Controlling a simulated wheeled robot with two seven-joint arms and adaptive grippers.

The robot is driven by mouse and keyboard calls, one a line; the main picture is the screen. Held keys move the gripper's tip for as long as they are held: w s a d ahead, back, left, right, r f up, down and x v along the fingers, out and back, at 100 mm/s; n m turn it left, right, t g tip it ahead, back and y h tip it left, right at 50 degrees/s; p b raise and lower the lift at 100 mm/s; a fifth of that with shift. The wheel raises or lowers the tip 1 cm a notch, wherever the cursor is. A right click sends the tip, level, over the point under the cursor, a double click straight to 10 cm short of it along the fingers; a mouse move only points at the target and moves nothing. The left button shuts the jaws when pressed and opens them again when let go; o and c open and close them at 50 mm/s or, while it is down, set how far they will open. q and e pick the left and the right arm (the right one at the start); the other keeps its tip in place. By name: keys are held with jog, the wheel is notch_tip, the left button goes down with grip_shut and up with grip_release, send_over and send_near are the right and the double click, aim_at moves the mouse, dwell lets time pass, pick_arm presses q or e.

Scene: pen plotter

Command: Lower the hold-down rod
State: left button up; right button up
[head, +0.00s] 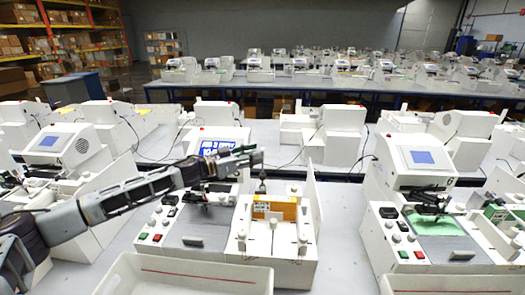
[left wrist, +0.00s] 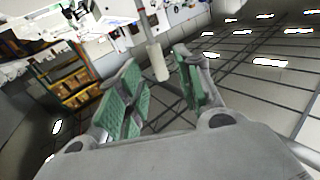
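The plotter station in front of me has a white bed (head: 262,262) with an orange piece (head: 276,207) and several white posts. A small dark upright part (head: 262,186) stands behind the orange piece; I cannot tell if it belongs to the hold-down rod. My left gripper (head: 254,157) is above and behind this bed. In the left wrist view its two green-padded fingers (left wrist: 161,90) are apart, with nothing held. A pale cylinder (left wrist: 157,62) on a thin stem, possibly the hold-down rod, shows between and beyond the fingertips. Contact is not visible. My right gripper is out of view.
A control panel with red and green buttons (head: 150,237) stands left of the bed. An upright white panel (head: 311,200) borders it on the right. A white bin (head: 185,278) is in front. A similar station (head: 425,215) stands to the right, with clear table between.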

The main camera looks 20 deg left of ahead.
pick_arm(q)
jog(key=shift+p+x, duration=0.5)
jog(key=shift+x, duration=1.5)
grip_shut()
